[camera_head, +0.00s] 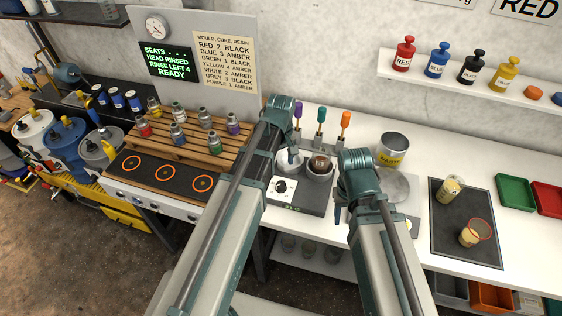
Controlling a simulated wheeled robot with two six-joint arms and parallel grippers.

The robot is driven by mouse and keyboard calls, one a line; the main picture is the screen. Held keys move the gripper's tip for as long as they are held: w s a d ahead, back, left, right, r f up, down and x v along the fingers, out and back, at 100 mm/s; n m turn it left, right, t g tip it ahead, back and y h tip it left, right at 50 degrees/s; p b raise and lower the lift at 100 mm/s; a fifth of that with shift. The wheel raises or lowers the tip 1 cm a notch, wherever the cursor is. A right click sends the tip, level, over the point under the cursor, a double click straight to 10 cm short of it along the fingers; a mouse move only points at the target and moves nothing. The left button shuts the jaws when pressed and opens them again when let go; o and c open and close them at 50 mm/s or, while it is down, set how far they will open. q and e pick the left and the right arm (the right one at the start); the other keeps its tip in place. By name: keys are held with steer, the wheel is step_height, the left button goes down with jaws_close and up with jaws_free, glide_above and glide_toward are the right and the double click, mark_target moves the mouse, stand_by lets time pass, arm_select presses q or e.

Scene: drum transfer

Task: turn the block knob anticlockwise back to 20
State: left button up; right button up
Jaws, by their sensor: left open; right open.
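The dark heating block (312,207) stands on the white bench in the middle of the head view. Its knob (279,187) sits on a white dial plate on the block's top, towards the front left. The knob's setting is too small to read. A green display on the block's front is also too small to read. My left gripper (292,156) is open over the back left of the block, beyond the knob and apart from it. My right gripper (338,213) is open beside the block's right edge, mostly hidden by its own arm.
A cup with brown contents (320,163) sits in the block's right well. Upright coloured tools (321,122) stand behind it. A waste bin (394,146) and a dark mat (456,239) lie to the right. A wooden rack of bottles (164,125) is at left.

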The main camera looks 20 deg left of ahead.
arm_select(q)
step_height(320, 180, up, 3)
steer(key=shift+f+p, duration=0.2)
steer(key=shift+p, duration=0.6)
arm_select(e)
step_height(320, 180, up, 3)
steer(key=shift+f, duration=0.2)
arm_select(q)
steer(key=shift+f, duration=0.1)
steer(key=s+d+f+m+b, duration=0.4)
steer(key=s+d+m, duration=0.1)
steer(key=s+m, duration=0.1)
steer(key=s+d+f+m+y+b, duration=0.1)
steer(key=s+d+f+m+b, duration=0.4)
steer(key=s, duration=0.3)
steer(key=shift+s+d+m, duration=0.2)
steer(key=shift+m, duration=0.6)
arm_select(e)
step_height(320, 180, down, 9)
steer(key=shift+f, duration=0.15)
steer(key=shift+s, duration=0.1)
